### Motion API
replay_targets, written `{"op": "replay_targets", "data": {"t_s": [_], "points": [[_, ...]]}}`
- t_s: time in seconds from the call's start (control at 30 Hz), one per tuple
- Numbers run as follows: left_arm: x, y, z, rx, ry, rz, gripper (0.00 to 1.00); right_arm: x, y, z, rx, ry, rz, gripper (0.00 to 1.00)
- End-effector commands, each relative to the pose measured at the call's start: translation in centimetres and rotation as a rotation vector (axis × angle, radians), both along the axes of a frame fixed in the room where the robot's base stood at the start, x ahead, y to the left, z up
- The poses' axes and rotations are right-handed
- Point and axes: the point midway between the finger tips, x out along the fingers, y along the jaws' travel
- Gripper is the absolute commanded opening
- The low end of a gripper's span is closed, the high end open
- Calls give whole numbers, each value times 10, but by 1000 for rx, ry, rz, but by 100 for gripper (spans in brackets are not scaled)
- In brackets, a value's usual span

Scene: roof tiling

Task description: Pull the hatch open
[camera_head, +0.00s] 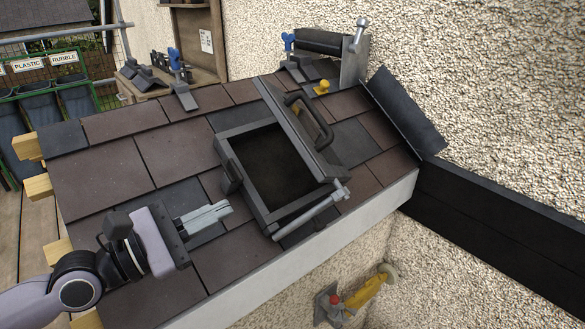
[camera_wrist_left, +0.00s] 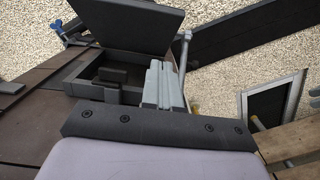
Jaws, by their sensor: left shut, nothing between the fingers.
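The hatch frame (camera_head: 258,205) is a dark square set in the tiled roof, with a black opening inside. Its lid (camera_head: 297,128) stands raised and tilted, hinged side away from my left gripper, with a black handle (camera_head: 310,118) on its outer face. In the left wrist view the lid (camera_wrist_left: 125,24) stands up behind the frame (camera_wrist_left: 75,78). A small dark catch (camera_head: 230,174) sits on the frame's near-left side. My left gripper (camera_head: 225,209) is shut and empty, just left of the frame. Its fingers also show in the left wrist view (camera_wrist_left: 162,72). My right gripper is not in view.
A grey rod-like tool (camera_head: 312,208) lies along the frame's lower-right edge. A yellow knob (camera_head: 322,87) and a black roll (camera_head: 322,41) are beyond the lid. Upright flashing (camera_head: 405,108) and a pebbled wall bound the right. Bare tiles (camera_head: 100,180) lie left.

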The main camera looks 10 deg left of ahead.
Motion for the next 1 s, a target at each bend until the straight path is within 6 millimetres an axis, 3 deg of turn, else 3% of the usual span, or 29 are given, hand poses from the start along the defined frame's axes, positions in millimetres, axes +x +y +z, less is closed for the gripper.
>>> {"op": "replay_targets", "data": {"t_s": [0.33,0.8,1.0], "points": [[22,-19,5,-5,-2,1,0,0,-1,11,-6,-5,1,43],[77,-67,10,-1,-3,-1,0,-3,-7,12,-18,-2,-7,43],[81,-85,27,0,-1,0,0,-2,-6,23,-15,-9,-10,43]]}}
